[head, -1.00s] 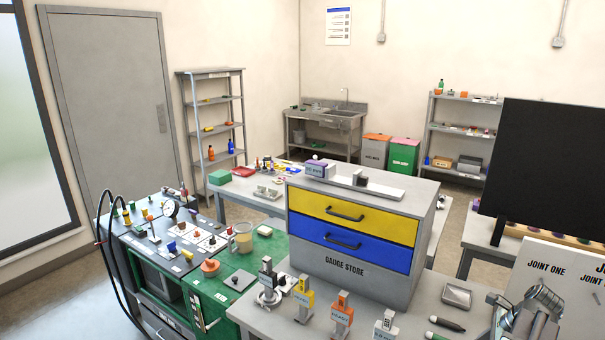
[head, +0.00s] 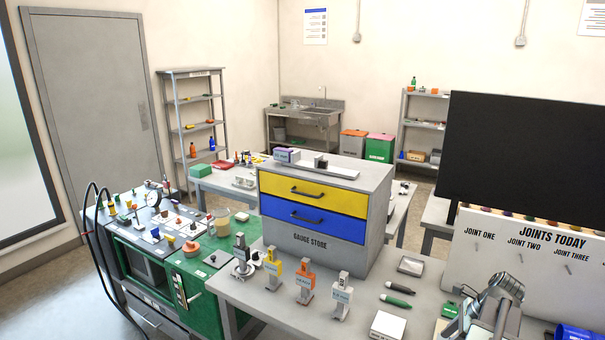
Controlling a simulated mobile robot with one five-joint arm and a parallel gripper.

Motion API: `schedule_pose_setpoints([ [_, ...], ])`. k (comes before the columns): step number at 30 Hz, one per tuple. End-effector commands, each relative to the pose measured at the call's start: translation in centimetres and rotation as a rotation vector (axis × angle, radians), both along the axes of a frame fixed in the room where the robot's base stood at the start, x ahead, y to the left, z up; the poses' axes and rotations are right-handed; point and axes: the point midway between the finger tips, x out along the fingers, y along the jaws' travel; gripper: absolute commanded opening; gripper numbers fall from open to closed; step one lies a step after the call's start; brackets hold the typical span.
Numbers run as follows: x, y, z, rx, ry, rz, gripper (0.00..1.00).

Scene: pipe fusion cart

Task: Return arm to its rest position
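No held object shows.
The grey gauge store (head: 325,240) with yellow and blue drawers stands on the near bench. Several upright gauges (head: 304,282) stand before it. A green cart (head: 190,275) is at left, a white board (head: 520,265) and dark screen (head: 530,155) at right. Floor shows at lower left.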

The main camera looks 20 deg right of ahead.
Motion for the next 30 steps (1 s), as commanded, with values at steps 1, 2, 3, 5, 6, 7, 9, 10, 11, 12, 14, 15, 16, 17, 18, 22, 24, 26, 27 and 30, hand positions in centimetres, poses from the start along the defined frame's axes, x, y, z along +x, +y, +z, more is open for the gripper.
schedule_pose_setpoints([
  [1,0.9,0.5,0.0,0.000,0.000,0.018,0.44],
  [2,1.4,0.9,0.0,0.000,0.000,0.029,0.44],
  [3,2.2,1.5,0.0,0.000,0.000,0.047,0.44],
  [5,3.6,2.5,0.0,0.000,0.000,0.076,0.44],
  [6,4.6,3.3,0.0,0.001,0.000,0.099,0.44],
  [7,5.4,4.0,0.0,0.001,0.001,0.116,0.44],
  [9,7.3,5.8,0.0,0.001,0.000,0.161,0.44],
  [10,8.2,6.8,0.0,0.000,0.001,0.183,0.44],
  [11,9.0,7.7,-0.1,0.000,0.002,0.206,0.44],
  [12,10.2,9.1,-0.1,-0.001,0.004,0.238,0.44],
  [14,12.2,11.7,-0.1,-0.004,0.008,0.296,0.44],
  [15,13.5,13.8,-0.2,-0.007,0.012,0.339,0.44],
  [16,14.6,15.5,-0.2,-0.011,0.015,0.377,0.44],
  [17,15.7,17.5,-0.3,-0.016,0.019,0.419,0.44],
  [18,17.1,20.4,-0.4,-0.028,0.024,0.487,0.44],
  [22,20.5,30.5,-0.8,-0.087,0.022,0.777,0.44],
  [24,21.3,35.3,-1.0,-0.126,0.013,0.944,0.44],
  [26,21.6,38.9,-1.2,-0.160,0.003,1.084,0.44],
  [27,21.6,41.0,-1.3,-0.183,-0.007,1.175,0.44],
  [30,21.4,45.6,-1.5,-0.241,-0.032,1.404,0.44],
])
